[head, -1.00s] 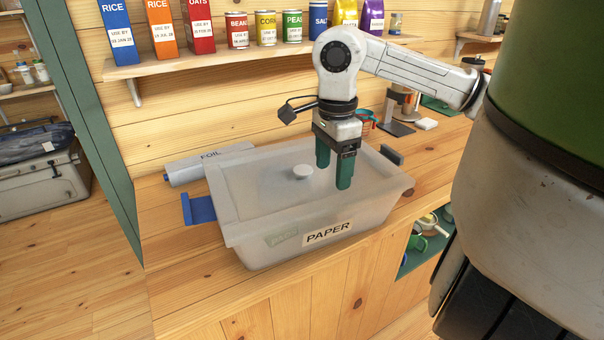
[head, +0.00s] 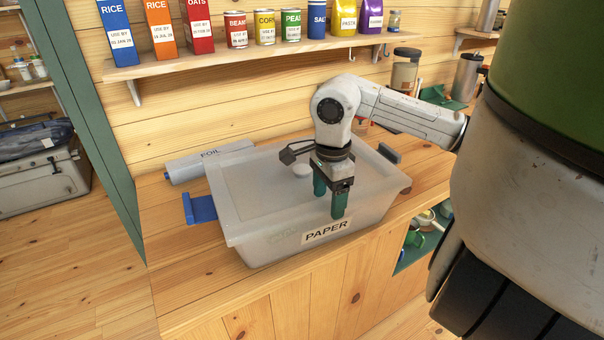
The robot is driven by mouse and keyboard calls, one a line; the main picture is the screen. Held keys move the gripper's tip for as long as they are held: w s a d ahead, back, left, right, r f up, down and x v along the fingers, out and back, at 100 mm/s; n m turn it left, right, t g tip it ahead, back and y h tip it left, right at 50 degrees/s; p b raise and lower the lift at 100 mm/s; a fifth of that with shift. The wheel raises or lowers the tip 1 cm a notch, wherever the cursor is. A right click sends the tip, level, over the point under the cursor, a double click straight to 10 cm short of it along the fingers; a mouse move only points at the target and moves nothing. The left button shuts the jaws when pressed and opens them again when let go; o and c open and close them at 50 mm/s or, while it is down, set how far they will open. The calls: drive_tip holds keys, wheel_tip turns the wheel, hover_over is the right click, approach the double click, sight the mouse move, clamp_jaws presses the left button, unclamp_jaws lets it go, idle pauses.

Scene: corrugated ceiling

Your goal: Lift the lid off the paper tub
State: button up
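The paper tub (head: 270,245) is a translucent, whitish box with a label reading PAPER on its front. It stands on the wooden counter. A blue clip (head: 200,209) sticks out at the left end and a dark grey clip (head: 389,153) stands up at the right end. My gripper (head: 329,205) points down over the right front part of the lid, right of the knob. Its two green fingers are apart with nothing seen between them. Whether the fingertips touch the lid is unclear.
A foil box (head: 210,160) lies behind the tub on the left. A wall shelf (head: 250,56) with cartons, cans and bags runs above. A jar (head: 405,70) and a metal canister (head: 467,78) stand at the back right. Bare counter shows left of the tub.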

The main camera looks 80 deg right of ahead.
drive_tip(key=c, duration=1.2)
drive_tip(key=shift+r, duration=0.2)
